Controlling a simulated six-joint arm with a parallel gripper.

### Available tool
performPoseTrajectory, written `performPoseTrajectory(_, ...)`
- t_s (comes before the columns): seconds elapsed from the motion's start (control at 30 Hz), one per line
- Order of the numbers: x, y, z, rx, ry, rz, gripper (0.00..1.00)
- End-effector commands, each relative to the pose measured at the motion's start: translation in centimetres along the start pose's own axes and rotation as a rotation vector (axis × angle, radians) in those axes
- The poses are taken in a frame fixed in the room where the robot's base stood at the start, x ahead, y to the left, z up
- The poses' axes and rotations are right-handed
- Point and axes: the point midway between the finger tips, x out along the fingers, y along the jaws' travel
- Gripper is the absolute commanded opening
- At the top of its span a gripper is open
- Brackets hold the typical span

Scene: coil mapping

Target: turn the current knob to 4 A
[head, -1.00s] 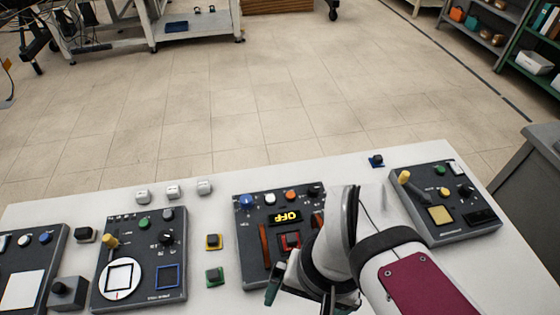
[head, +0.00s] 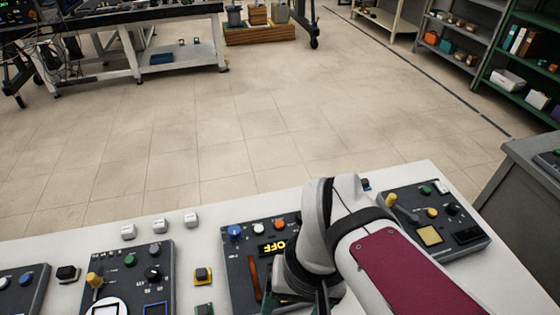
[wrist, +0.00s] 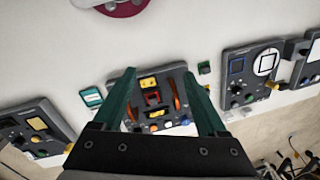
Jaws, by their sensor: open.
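The middle dark panel (head: 234,290) stands on the white table under my arm. Its display (head: 271,248) shows OFF in yellow. A blue knob (head: 234,232), a white button (head: 258,229) and an orange button (head: 280,223) sit along its far edge. My arm hides the panel's right part. I cannot read which knob is for current. My gripper (wrist: 159,73) is open and empty, its two green fingers spread above the panel in the wrist view. The panel's knobs and buttons show there near the gripper's base. In the head view the fingers are mostly cut off.
Another panel (head: 462,247) with a yellow lever stands at the right, and one (head: 125,275) at the left.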

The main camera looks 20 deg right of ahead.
Motion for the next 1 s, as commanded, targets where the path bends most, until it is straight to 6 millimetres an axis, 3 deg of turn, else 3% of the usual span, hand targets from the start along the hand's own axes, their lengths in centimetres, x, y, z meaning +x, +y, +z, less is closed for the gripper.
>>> performPoseTrajectory(0.1,-2.6,-0.6,-9.8,-0.454,0.005,0.042,0.71)
performPoseTrajectory(0.2,-2.8,0.0,-18.8,-0.896,-0.005,0.083,0.71)
performPoseTrajectory(0.3,-1.4,1.5,-25.8,-1.259,-0.029,0.119,0.71)
performPoseTrajectory(0.4,0.0,2.7,-29.9,-1.492,-0.051,0.140,0.71)
performPoseTrajectory(0.5,0.9,3.3,-31.4,-1.595,-0.063,0.149,0.71)
performPoseTrajectory(0.63,2.9,3.6,-31.6,-1.611,-0.067,0.147,0.71)
performPoseTrajectory(1.0,13.3,4.9,-32.2,-1.609,-0.066,0.148,0.71)
